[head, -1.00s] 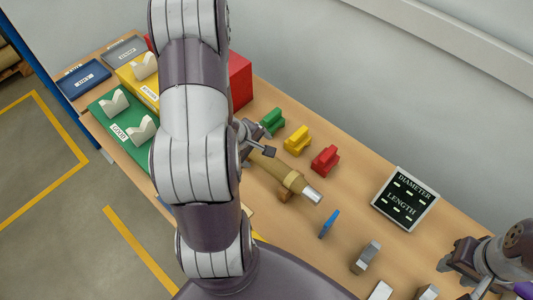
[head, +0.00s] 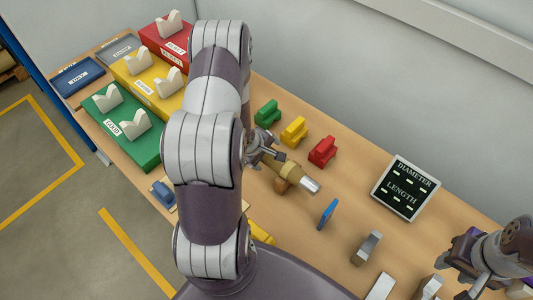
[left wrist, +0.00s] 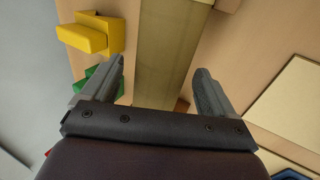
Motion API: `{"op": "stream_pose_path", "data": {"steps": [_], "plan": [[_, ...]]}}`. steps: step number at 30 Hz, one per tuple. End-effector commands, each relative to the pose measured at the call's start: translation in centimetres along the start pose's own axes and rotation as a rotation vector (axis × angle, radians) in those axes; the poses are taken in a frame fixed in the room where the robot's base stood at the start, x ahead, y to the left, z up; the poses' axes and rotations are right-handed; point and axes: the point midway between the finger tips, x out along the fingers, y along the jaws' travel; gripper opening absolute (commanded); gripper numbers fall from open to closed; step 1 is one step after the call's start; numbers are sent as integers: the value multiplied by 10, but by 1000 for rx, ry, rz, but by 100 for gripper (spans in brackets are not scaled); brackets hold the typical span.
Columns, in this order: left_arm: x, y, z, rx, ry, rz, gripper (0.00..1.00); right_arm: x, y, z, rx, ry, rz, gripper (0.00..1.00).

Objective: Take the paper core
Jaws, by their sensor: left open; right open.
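The paper core (head: 288,174) is a tan cylinder lying on a wooden rest (head: 281,186), with a silver end (head: 310,186) pointing right. My left gripper (head: 274,157) is open over the core's upper-left part, which it and my arm partly hide. In the left wrist view the core (left wrist: 170,40) runs between the two spread fingers of my left gripper (left wrist: 160,68), with gaps on both sides. My right gripper (head: 458,262) is open and empty at the table's right, far from the core.
Green (head: 267,113), yellow (head: 293,131) and red (head: 322,151) blocks stand behind the core. A blue piece (head: 328,213) and a grey metal block (head: 367,247) stand to its right. A diameter and length display (head: 404,188) stands further right. Labelled trays (head: 150,150) fill the left end.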

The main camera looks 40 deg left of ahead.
Motion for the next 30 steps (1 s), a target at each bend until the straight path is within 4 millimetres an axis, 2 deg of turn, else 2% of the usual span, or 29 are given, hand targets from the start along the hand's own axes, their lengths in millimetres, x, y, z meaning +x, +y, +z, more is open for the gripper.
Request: {"op": "stream_pose_path", "data": {"steps": [2, 5, 10, 11, 22, 30], "plan": [[0, 0, 0, 0, 0, 0, 88, 0, 0, 0, 0, 0, 0, 43], [0, 0, 0, 0, 0, 0, 58, 0, 0, 0, 0, 0, 0, 43], [-1, 0, 0, 1, 0, 0, 3, 0, 0, 0, 0, 0, 0, 43], [-1, 0, 0, 1, 0, 1, 0, 0, 0, 0, 0, 0, 0, 43], [-6, 4, -1, 2, 2, 5, 0, -1, 0, 0, 0, 0, 0, 43], [-32, 18, -1, 2, 2, 5, 0, -6, 0, -1, 0, 0, 0, 43]]}}
